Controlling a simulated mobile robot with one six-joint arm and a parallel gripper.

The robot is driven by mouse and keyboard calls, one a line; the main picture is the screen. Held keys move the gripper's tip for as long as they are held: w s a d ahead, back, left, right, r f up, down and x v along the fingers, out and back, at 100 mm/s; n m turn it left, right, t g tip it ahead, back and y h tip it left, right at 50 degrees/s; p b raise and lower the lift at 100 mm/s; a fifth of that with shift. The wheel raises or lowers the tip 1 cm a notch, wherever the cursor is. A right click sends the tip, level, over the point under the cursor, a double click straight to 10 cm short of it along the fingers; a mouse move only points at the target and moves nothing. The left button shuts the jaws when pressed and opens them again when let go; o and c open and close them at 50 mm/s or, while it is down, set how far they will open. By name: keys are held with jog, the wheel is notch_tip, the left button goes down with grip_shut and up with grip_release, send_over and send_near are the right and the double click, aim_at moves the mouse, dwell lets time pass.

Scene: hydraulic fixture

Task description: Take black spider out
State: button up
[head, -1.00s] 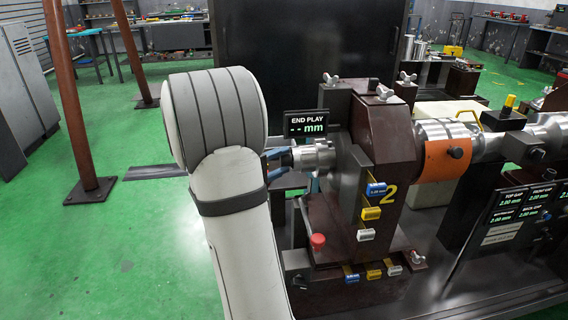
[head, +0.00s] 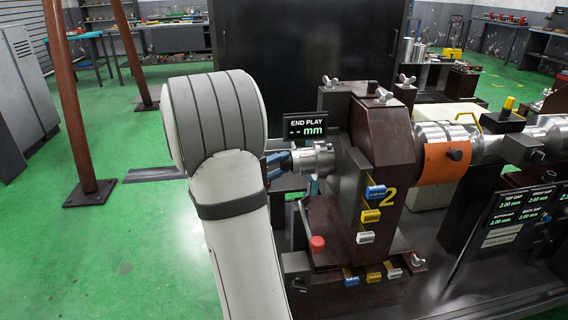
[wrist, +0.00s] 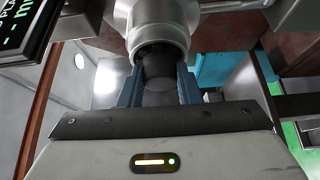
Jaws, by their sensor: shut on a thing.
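My gripper (wrist: 158,74) has blue fingers, which also show in the head view (head: 279,163). In the wrist view they are closed around a dark piece, the black spider (wrist: 158,66), at the mouth of a silver round hub (wrist: 158,22). The fingertips reach the hub's rim. The spider's far part is hidden inside the hub, and I cannot tell how deep it sits. In the head view the hub (head: 316,158) sticks out left from the brown fixture, and my arm hides most of the gripper.
The brown fixture (head: 385,140) stands right of the gripper. The END PLAY display (head: 306,125) hangs just above the hub. A red knob (head: 317,243) and several coloured tags sit lower on the fixture. Open green floor (head: 130,235) lies to the left.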

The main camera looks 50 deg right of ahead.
jog(key=shift+w+a, duration=0.1)
jog(key=shift+w+a+b, duration=0.3)
jog(key=shift+w+a, duration=0.5)
jog(key=shift+a, duration=0.15)
jog(key=shift+w+a+b, duration=0.25)
jog(key=shift+w+a, duration=0.5)
jog(key=shift+a, duration=0.2)
